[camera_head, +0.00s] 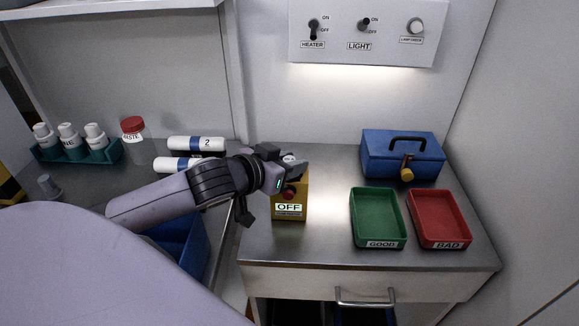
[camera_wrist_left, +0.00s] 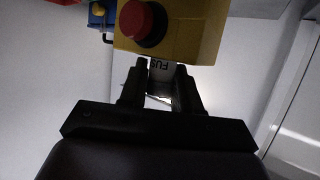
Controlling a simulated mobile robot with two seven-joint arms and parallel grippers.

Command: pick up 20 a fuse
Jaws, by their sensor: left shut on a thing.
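A fuse with a white label, its lettering partly readable, shows between my fingertips in the left wrist view (camera_wrist_left: 161,73). In the head view its white top (camera_head: 289,158) shows at the yellow box (camera_head: 303,188), which has a red button and a sign reading OFF. My left gripper (camera_head: 287,163) is at the top of this box and shut on the fuse. In the left wrist view the gripper (camera_wrist_left: 162,84) has one finger on each side of the fuse, close to the box (camera_wrist_left: 205,35). Whether the fuse still sits in the box is hidden. My right gripper is not in view.
A green GOOD tray (camera_head: 379,243) and a red BAD tray (camera_head: 438,244) lie empty on the right. A blue toolbox (camera_head: 368,156) with a padlock stands behind them.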

